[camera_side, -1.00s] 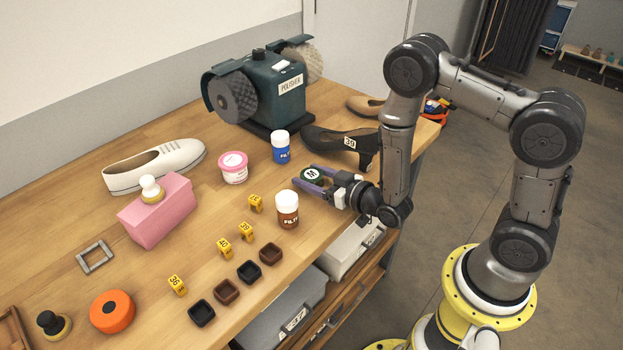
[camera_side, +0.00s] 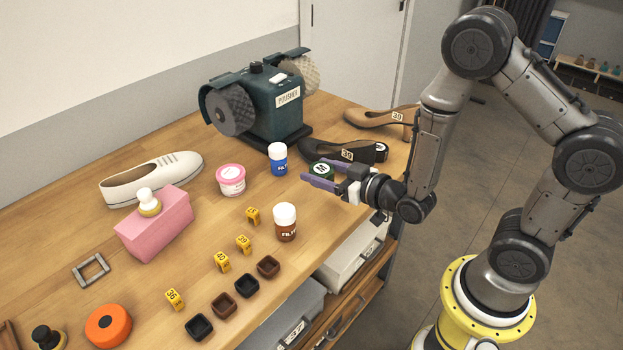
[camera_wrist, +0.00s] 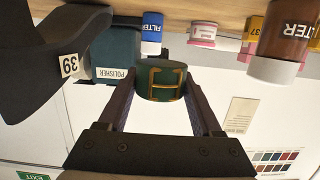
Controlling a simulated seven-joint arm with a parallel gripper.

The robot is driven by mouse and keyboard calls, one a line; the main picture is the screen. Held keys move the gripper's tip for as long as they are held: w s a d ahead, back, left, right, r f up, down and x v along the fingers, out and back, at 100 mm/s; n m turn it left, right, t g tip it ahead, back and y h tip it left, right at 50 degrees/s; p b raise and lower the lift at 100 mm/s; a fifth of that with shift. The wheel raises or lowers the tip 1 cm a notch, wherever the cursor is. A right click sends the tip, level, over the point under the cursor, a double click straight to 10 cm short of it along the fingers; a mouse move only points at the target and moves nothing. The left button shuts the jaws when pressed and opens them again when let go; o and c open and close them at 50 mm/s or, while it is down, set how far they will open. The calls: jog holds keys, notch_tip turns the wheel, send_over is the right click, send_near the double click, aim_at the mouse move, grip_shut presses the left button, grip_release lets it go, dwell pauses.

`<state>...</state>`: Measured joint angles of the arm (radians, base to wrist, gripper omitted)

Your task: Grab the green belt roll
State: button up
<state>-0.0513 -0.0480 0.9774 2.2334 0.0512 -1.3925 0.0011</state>
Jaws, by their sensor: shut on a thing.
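The green belt roll (camera_side: 321,169) has a round white label with an M on its top in the side view. My gripper (camera_side: 325,174) is shut on it, with one purple finger on each side. In the wrist view the roll (camera_wrist: 160,81) sits between the fingertips (camera_wrist: 158,92), and a gold buckle shows on its green side. The wrist picture is upside down, and the roll appears held above the bench. Its underside is hidden in the side view.
The black heeled shoe (camera_side: 345,149) stands just behind my gripper, partly hidden. The blue-labelled bottle (camera_side: 278,159) and brown bottle (camera_side: 285,222) stand nearby to the left. The polisher (camera_side: 268,105) is at the back. The bench (camera_side: 190,230) has bare wood at middle left.

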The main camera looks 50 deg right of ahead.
jog(key=s+r, duration=0.6)
jog(key=s, duration=0.4)
jog(key=shift+s+d, duration=0.15)
jog(key=shift+s, duration=0.05)
